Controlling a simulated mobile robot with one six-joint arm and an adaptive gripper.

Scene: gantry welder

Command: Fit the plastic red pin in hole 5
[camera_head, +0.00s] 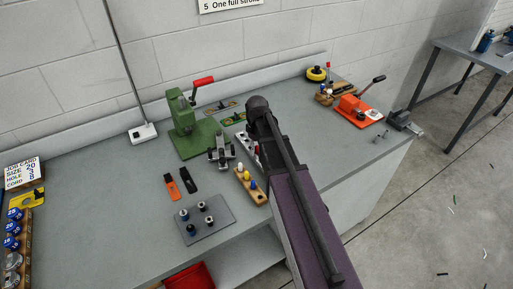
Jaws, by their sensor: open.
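My dark arm reaches from the lower right over the bench, and its rounded wrist end hides what lies beneath it. I cannot make out my gripper's fingers. A small upright red-topped piece (327,66) stands at the wooden block (323,98) at the far back; I cannot tell if it is the red pin. A second wooden block (258,198) left of my arm holds white, yellow and blue pegs. A pale strip (249,149) beside the wrist is partly hidden. I can read no hole number, so hole 5 cannot be identified.
A green press (184,122) with a red handle stands near the wall. A grey metal fixture (222,152) is in front of it. A grey plate (207,232) carries several dark-and-silver posts. An orange toggle tool (353,112) sits back right.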

